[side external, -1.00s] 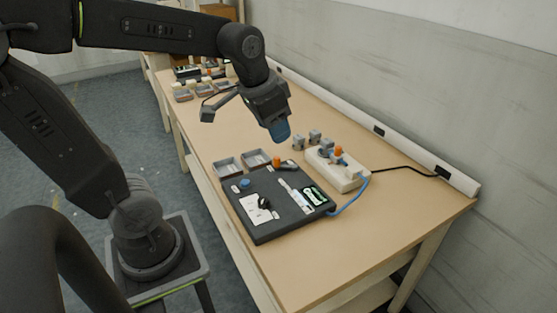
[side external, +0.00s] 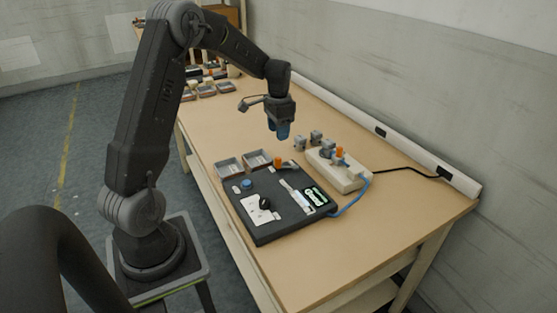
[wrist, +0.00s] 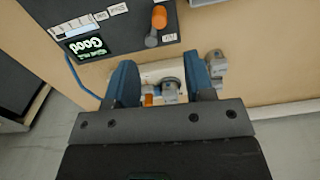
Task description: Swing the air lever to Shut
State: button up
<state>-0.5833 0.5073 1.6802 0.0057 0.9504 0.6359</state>
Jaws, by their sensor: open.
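The air lever (side external: 279,162), with an orange knob and a grey arm, is on the far edge of the black panel (side external: 262,228). In the wrist view the lever (wrist: 159,17) is at the top, its knob pointing up from the grey pivot. A small white label sits beside the pivot; I cannot read it. My gripper (side external: 278,132) is open and empty, pointing down above the table beyond the panel. In the wrist view its blue fingers (wrist: 160,78) are apart, over the white block (wrist: 152,72), not touching the lever.
The white block (side external: 350,179) with grey fittings and an orange piece stands right of the panel, joined by a blue hose. Two grey trays (side external: 229,167) are behind the panel. A lit screen (side external: 315,196) is on it. Small grey parts (side external: 299,143) stand near my gripper.

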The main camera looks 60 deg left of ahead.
aim_at(278, 158)
notch_tip(278, 158, down, 11)
jog(key=shift+f, duration=0.15)
dwell(0.4)
grip_shut()
